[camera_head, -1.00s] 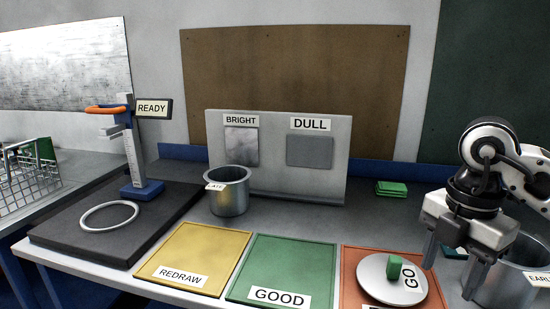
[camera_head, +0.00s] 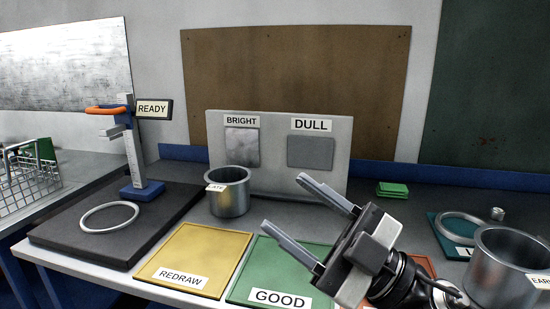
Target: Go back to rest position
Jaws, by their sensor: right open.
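My right gripper (camera_head: 305,218) is open and empty. Its two fingers point up and left above the green GOOD mat (camera_head: 283,258), and its body covers most of the red mat (camera_head: 417,265) at the right. My left gripper is not in view.
A metal pot (camera_head: 229,192) stands before the BRIGHT and DULL panel (camera_head: 279,186). Another pot (camera_head: 505,268) stands at the front right beside a ring (camera_head: 462,228) on a teal mat. A yellow REDRAW mat (camera_head: 205,255) lies bare. A black base (camera_head: 75,240) carries a ring and gauge.

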